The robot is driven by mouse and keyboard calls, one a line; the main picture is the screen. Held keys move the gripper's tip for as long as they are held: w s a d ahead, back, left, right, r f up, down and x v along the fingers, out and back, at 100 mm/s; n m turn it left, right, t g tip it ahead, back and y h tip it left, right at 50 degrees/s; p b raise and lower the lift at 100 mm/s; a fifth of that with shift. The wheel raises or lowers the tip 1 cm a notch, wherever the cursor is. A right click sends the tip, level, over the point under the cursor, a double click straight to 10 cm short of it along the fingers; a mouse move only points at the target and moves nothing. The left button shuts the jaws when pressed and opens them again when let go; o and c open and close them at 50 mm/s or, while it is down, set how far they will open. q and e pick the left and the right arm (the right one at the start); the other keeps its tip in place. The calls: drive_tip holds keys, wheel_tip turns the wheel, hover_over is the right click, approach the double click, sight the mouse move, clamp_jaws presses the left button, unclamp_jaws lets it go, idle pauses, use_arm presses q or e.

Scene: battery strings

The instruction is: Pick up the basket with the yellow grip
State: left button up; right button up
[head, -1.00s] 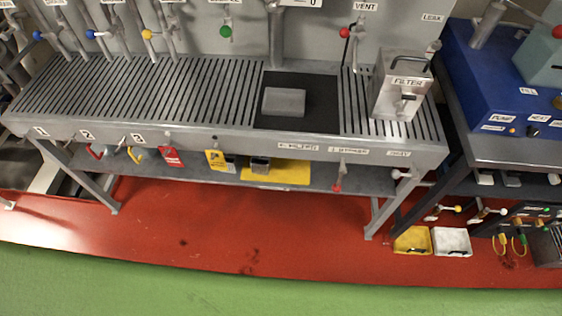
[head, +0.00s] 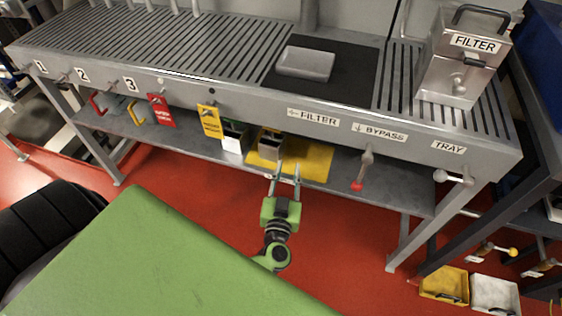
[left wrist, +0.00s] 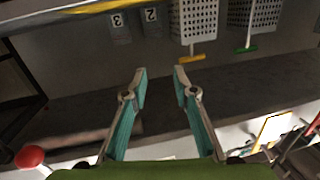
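The basket with the yellow grip (left wrist: 195,22) is white and perforated, at the top of the left wrist view. Its yellow grip (left wrist: 185,59) points toward my gripper, and its upper part is cut off by the frame. I cannot make out either basket in the head view. My left gripper (left wrist: 160,78) is open and empty, its fingertips apart from the yellow grip. In the head view the left gripper (head: 284,174) is in front of the bench's lower shelf. My right gripper is not in view.
A similar basket (left wrist: 253,14) with a green grip (left wrist: 246,49) hangs close beside it. The bench (head: 255,104) has a lower shelf (head: 195,143) with a yellow mat (head: 310,160). A red-tipped lever (head: 362,168) hangs from its front. Red floor (head: 335,225) lies clear below.

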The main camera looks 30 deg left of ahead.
sight(272, 136)
use_arm(q)
drive_tip(key=w+a+n+y+b, duration=0.1)
drive_tip(key=a, duration=0.1)
drive_tip(key=w+a+n+g+y+b, duration=0.1)
drive_tip(key=w+a+b, duration=0.1)
drive_tip(key=a, duration=0.1)
drive_tip(key=w+a+n+g+y+b, duration=0.1)
drive_tip(key=a, duration=0.2)
drive_tip(key=shift+w+b, duration=0.4)
drive_tip(key=shift+b+x, duration=0.3)
drive_tip(key=shift+x, duration=0.7)
drive_tip(key=b+x, duration=0.1)
drive_tip(key=x, duration=0.1)
drive_tip(key=shift+w+a+f, duration=0.1)
drive_tip(key=shift+w+a, duration=0.05)
drive_tip(key=shift+w, duration=0.1)
drive_tip(key=shift+w+a+b, duration=0.35)
drive_tip(key=shift+w+b, duration=0.05)
drive_tip(key=shift+w, duration=0.05)
drive_tip(key=shift+w+a, duration=0.2)
drive_tip(key=shift+w, duration=0.15)
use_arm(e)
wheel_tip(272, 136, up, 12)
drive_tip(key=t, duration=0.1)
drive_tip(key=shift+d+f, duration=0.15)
